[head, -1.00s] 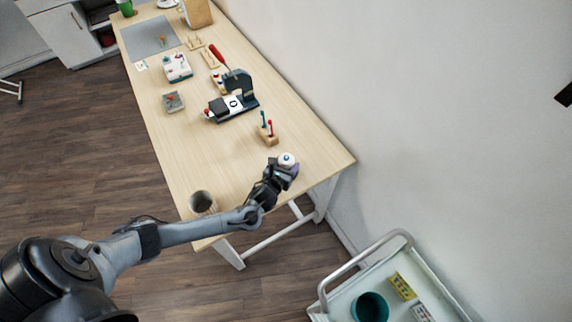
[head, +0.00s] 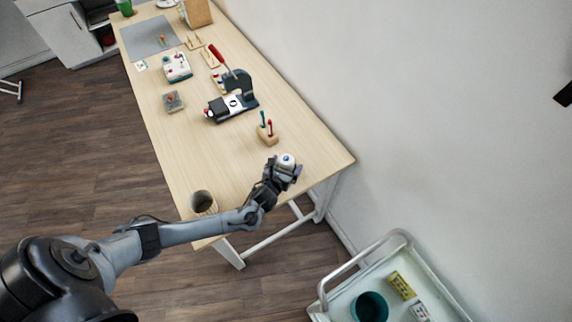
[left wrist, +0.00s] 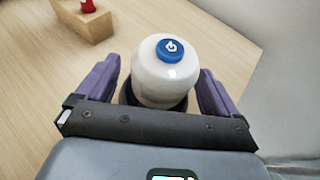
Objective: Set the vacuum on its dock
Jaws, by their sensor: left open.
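The vacuum is a small white rounded body with a blue power button on top. It stands near the right end of the table in the head view (head: 287,158) and in the middle of the left wrist view (left wrist: 160,82). My left gripper (head: 283,171) is open, with its purple fingers on either side of the vacuum in the left wrist view (left wrist: 158,78). Gaps show between fingers and body. A dark edge shows under the white body; I cannot tell if it is the dock. The vacuum's underside is hidden. My right gripper is not in view.
A wooden block with small tools (head: 267,137) stands behind the gripper. A grey cup (head: 203,202) stands at the table's near edge. A black press (head: 236,98) is farther back. A white cart (head: 338,297) stands at the lower right.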

